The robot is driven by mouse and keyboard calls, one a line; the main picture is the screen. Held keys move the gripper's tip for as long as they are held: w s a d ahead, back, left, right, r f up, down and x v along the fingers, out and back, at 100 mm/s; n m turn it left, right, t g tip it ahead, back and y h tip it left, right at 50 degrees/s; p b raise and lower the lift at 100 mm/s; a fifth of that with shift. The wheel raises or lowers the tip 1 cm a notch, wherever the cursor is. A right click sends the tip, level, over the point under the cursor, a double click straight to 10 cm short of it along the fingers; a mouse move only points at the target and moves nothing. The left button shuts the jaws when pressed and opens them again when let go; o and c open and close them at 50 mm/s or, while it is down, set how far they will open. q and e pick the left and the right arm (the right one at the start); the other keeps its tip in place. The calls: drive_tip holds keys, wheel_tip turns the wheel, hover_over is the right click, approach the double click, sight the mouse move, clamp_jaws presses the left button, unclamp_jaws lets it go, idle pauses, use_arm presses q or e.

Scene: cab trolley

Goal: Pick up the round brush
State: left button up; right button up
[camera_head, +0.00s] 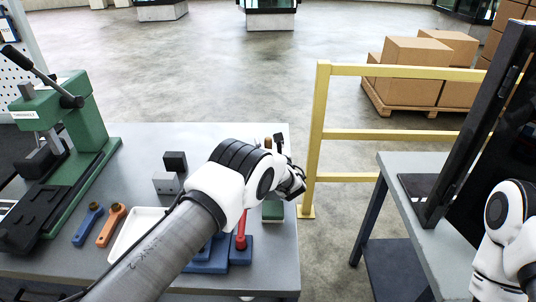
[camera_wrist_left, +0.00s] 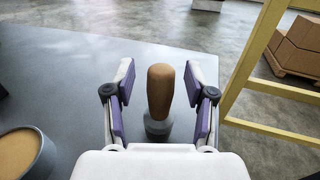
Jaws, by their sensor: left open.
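The round brush (camera_wrist_left: 160,90) stands upright on the grey table in the left wrist view, with a brown rounded handle above a grey base. My left gripper (camera_wrist_left: 160,76) is open, with one purple-padded finger on each side of the handle. A gap shows between the handle and each pad. In the head view my left gripper (camera_head: 292,182) is over the table's right end, and the arm hides much of what lies there. My right arm shows at the right edge, but its gripper is out of frame.
A grey tub (camera_wrist_left: 22,150) with a tan top stands left of the brush. The grey table (camera_head: 130,145) also holds a green press (camera_head: 85,115), a white tray (camera_head: 128,235) and a red-handled tool (camera_head: 241,232). A yellow rail (camera_head: 318,120) stands beyond its right edge.

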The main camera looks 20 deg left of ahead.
use_arm(q)
drive_tip(key=shift+s+d+r, duration=0.15)
clamp_jaws()
drive_tip(key=shift+r, duration=0.2)
wheel_tip(320, 180, up, 18)
drive_tip(key=b, duration=0.3)
drive_tip(key=shift+f, duration=0.2)
